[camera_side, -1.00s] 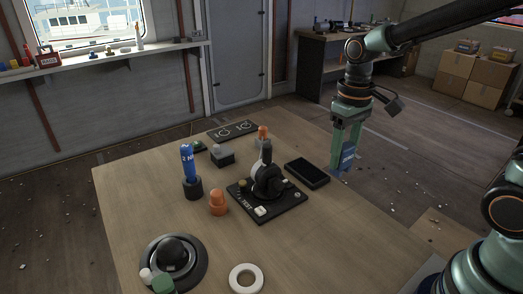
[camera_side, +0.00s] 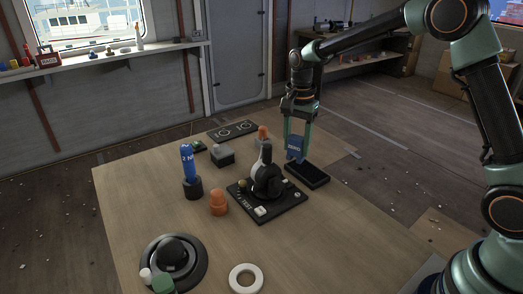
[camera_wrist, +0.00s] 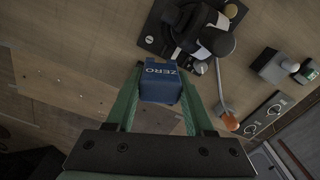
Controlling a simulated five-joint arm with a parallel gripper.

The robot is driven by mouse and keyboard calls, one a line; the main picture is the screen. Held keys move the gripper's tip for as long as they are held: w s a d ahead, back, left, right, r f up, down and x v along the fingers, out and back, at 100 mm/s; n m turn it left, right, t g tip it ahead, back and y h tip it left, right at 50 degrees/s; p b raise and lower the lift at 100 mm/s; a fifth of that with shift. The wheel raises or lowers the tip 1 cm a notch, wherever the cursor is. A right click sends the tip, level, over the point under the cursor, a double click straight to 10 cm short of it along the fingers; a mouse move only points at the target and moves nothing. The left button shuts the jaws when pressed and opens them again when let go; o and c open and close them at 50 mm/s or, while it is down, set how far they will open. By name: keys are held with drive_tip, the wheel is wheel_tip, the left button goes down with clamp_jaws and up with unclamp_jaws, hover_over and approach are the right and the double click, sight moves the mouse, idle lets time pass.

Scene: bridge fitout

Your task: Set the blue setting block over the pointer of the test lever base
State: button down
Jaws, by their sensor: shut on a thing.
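The blue setting block (camera_side: 295,147), lettered ZERO, is held between the green fingers of my gripper (camera_side: 297,150). In the wrist view the block (camera_wrist: 161,82) sits between the fingertips. It hangs above the black tray (camera_side: 307,174) at the table's right side. The test lever base (camera_side: 268,208) is a black plate lettered TEST, left of the block, with a dark round hub and an upright lever (camera_side: 266,160). In the wrist view the base (camera_wrist: 152,32) is above the block and apart from it. I cannot make out the pointer clearly.
A blue cylinder (camera_side: 188,160) on a black stand, an orange knob (camera_side: 218,203) and a grey block (camera_side: 222,155) stand left of the base. A white ring (camera_side: 246,278) and a black dome (camera_side: 173,252) are near the front. The table's front right is clear.

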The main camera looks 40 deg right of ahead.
drive_tip(key=w+f+m, duration=0.1)
drive_tip(key=m, duration=0.1)
drive_tip(key=w+f+m, duration=0.2)
drive_tip(key=shift+w, duration=0.3)
drive_tip(key=shift+f, duration=0.15)
drive_tip(key=shift+f, duration=2.3)
drive_tip(key=shift+f, duration=0.1)
drive_tip(key=shift+f, duration=0.85)
drive_tip(key=shift+f, duration=0.4)
drive_tip(key=shift+c, duration=1)
unclamp_jaws()
